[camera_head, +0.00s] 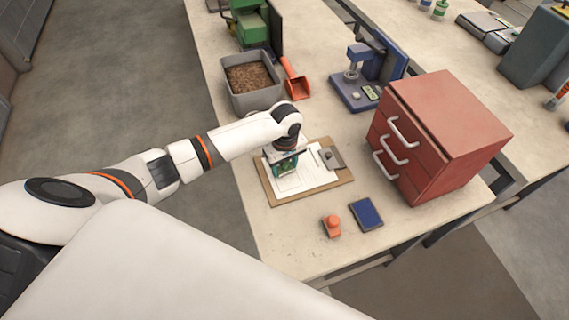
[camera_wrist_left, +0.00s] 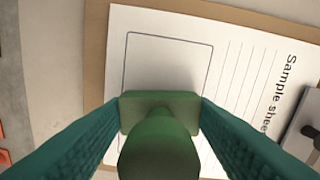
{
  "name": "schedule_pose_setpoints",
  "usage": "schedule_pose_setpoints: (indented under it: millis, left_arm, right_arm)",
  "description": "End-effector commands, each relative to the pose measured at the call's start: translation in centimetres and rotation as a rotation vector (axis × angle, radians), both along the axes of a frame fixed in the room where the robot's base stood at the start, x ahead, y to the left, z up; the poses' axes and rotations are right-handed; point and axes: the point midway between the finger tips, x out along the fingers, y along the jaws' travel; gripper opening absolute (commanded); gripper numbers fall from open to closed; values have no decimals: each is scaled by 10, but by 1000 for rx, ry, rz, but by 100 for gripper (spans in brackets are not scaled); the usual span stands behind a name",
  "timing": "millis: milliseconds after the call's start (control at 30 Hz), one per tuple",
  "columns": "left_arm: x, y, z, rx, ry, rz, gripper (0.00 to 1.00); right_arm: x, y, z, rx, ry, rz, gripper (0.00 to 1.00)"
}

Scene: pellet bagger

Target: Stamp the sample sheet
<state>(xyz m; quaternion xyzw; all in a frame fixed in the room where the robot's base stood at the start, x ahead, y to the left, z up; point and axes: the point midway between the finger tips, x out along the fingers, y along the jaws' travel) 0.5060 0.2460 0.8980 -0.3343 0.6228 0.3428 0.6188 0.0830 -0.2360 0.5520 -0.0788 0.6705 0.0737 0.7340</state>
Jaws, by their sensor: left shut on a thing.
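My left gripper (camera_head: 286,168) is shut on a green stamp (camera_wrist_left: 158,150), with the stamp's flat base between the teal fingers in the left wrist view. The gripper points down over the sample sheet (camera_head: 310,180), a white page on a brown clipboard (camera_head: 335,181). In the wrist view the sheet (camera_wrist_left: 240,25) shows an outlined box, ruled lines and the title "Sample sheet". The stamp covers the lower part of the box. I cannot tell whether its base touches the paper. The visible part of the box is blank. My right gripper is not in view.
An orange stamp (camera_head: 332,226) and a blue ink pad (camera_head: 366,214) are in front of the clipboard. A red drawer cabinet (camera_head: 440,135) stands right. A grey pellet bin (camera_head: 255,100), orange scoop (camera_head: 295,80) and blue machine (camera_head: 365,75) stand behind. The front-left table edge is clear.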

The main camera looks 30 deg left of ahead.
Motion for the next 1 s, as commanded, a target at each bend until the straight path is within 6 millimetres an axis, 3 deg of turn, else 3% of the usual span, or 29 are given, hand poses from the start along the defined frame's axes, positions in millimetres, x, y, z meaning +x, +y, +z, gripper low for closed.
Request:
schedule_pose_setpoints:
  millis: [1000]
  left_arm:
    - [-1, 0, -6, 0, 1, 0, 36]
  right_arm:
    - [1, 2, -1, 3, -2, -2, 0]
